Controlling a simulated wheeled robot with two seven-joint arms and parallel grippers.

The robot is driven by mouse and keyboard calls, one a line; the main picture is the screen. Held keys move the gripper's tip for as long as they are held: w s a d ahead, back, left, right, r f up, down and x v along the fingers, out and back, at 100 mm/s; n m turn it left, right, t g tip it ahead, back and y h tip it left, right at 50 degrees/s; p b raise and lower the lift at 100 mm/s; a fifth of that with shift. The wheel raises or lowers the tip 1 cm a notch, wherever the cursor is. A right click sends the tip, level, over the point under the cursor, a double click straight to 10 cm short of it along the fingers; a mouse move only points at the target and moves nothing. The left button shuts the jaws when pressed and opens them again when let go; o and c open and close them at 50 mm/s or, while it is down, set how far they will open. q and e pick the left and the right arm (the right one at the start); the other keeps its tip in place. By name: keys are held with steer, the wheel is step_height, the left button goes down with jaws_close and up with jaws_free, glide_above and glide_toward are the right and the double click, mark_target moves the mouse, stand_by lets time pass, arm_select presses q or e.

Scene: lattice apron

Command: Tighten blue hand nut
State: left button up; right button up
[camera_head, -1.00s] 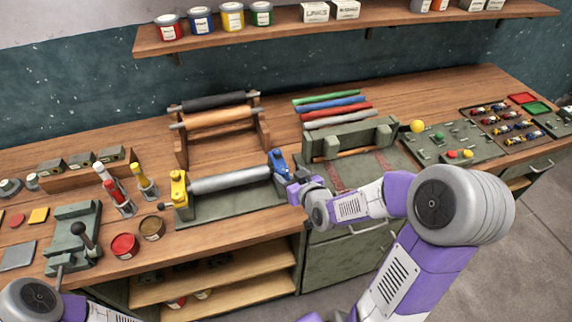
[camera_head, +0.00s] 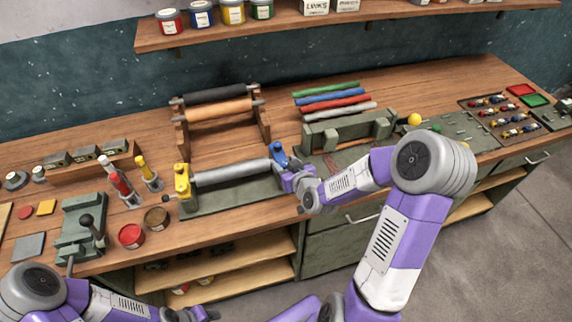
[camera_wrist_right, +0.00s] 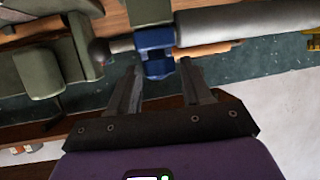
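The blue end support (camera_head: 280,156) stands at the right end of the grey roller (camera_head: 230,171) on a green press bed. In the right wrist view the blue part (camera_wrist_right: 155,40) has a lower blue piece, which looks like the hand nut (camera_wrist_right: 158,68), lying between the fingertips. My right gripper (camera_head: 286,177) is just in front of the blue support; in the wrist view its fingers (camera_wrist_right: 161,72) are apart, with no clear contact. The nut is not distinct in the head view. My left gripper (camera_head: 187,314) is at the bottom edge, partly cut off, away from the press.
A yellow support (camera_head: 183,182) holds the roller's other end. Red (camera_head: 131,236) and brown cans and bottles stand to its left. A roller rack (camera_head: 222,118) stands behind. Coloured rolls (camera_head: 333,98) and a green clamp block (camera_head: 348,131) are to the right.

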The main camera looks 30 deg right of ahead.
steer(key=c, duration=0.7)
steer(key=shift+w+a+m+h+b, duration=0.15)
steer(key=shift+m+h+b, duration=0.3)
steer(key=shift+b, duration=0.4)
steer(key=shift+a+m+h+b, duration=0.1)
steer(key=shift+m+h+b, duration=0.35)
steer(key=shift+h+b, duration=0.1)
steer(key=shift+a+r+m+g+h+b, duration=0.1)
steer(key=shift+m+g+h+b, duration=0.3)
steer(key=shift+m+h, duration=0.45)
steer(key=shift+m+g+h, duration=0.3)
steer(key=shift+m+h, duration=0.25)
steer(key=shift+h, duration=0.2)
steer(key=o, duration=1)
